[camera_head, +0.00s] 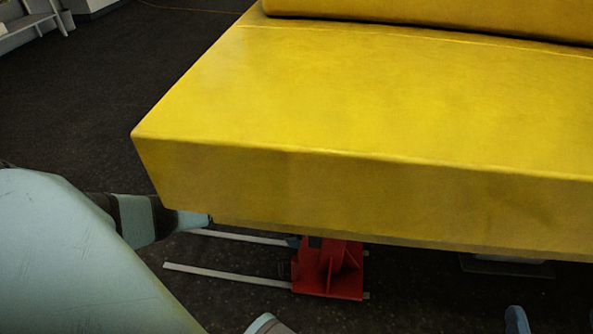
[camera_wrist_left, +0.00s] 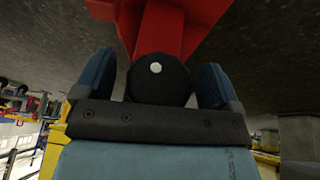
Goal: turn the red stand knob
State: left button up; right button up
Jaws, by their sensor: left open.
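The red stand (camera_head: 328,268) is on the floor under the yellow boom, its upper part hidden by it. In the left wrist view, the stand's red metal (camera_wrist_left: 160,28) comes down from the top. Below it is a round black knob (camera_wrist_left: 158,88) with a small white centre. My left gripper (camera_wrist_left: 154,62) is open, one blue finger on each side of the knob. Gaps show between the fingers and the knob, which I do not see gripped. In the head view, my left arm reaches in from the left, and the boom hides its gripper and the knob.
The large yellow boom (camera_head: 330,110) fills the upper right of the head view, directly over the stand. Two pale bars (camera_head: 225,277) extend left from the stand along the dark floor. Open floor (camera_head: 90,100) lies left of the boom. A blue tip at the bottom edge is unclear.

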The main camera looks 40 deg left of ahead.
pick_arm(q)
jog(key=c, duration=0.9)
jog(key=shift+c, duration=0.2)
jog(key=shift+s, duration=0.1)
jog(key=shift+r+t+y+p, duration=0.1)
jog(key=shift+t+y+p, duration=0.3)
jog(key=shift+t+p, duration=0.35)
jog(key=shift+m+t+y+p, duration=0.3)
jog(key=shift+t+y, duration=0.1)
jog(key=shift+t, duration=0.35)
jog(key=shift+t+y+p, duration=0.4)
jog(key=shift+t+p, duration=0.35)
jog(key=shift+t, duration=0.05)
jog(key=shift+m+t+y+p, duration=0.3)
jog(key=shift+t+p, duration=0.2)
pick_arm(e)
jog(key=s+m, duration=0.1)
jog(key=s+a+m+g+h, duration=0.1)
jog(key=m, duration=0.1)
jog(key=shift+s+a+f+g, duration=0.1)
jog(key=shift+a+f+g, duration=0.1)
jog(key=shift+f+g, duration=0.15)
